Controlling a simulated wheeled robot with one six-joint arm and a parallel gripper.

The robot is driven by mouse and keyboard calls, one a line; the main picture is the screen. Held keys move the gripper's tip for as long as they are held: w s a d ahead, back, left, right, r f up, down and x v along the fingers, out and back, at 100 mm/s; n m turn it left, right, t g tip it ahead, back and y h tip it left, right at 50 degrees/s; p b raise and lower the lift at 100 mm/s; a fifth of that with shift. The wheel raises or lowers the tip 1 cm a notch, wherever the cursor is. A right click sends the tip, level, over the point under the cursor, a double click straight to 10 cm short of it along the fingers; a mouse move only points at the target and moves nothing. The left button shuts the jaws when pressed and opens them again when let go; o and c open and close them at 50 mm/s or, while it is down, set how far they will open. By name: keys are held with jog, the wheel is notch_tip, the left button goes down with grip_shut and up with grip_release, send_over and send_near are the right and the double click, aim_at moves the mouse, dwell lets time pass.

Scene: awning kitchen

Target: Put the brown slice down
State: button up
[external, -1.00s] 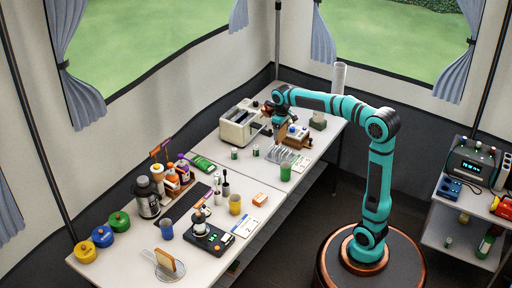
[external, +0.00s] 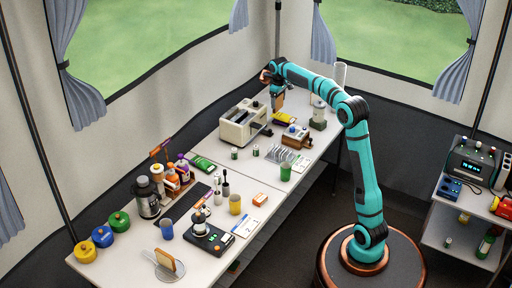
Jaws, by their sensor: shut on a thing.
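My gripper (external: 276,92) is at the far end of the long table, above the tabletop and behind and to the right of the toaster (external: 240,125). It is shut on the brown slice (external: 279,102), which hangs upright below it. The slice is small here, and I cannot tell whether its lower edge touches anything. The toaster is cream with dark slots on top. Another slice (external: 166,261), pale with a brown crust, stands in a round wire holder at the near end of the table.
A yellow and dark packet (external: 284,118) lies just below the slice. A green cup (external: 285,172) stands closer.

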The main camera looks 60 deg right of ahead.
jog(key=w+d+f, duration=0.2)
jog(key=d, duration=0.9)
jog(key=w+d+f, duration=0.1)
jog(key=w+d, duration=0.1)
jog(key=d, duration=0.9)
jog(key=shift+d+f, duration=0.15)
jog(key=shift+f, duration=2.35)
jog(key=shift+d+f, duration=0.1)
jog(key=shift+f, duration=2.4)
jog(key=o, duration=0.6)
jog(key=shift+f, duration=0.1)
jog(key=shift+o, duration=0.2)
notch_tip(320, 180, up, 12)
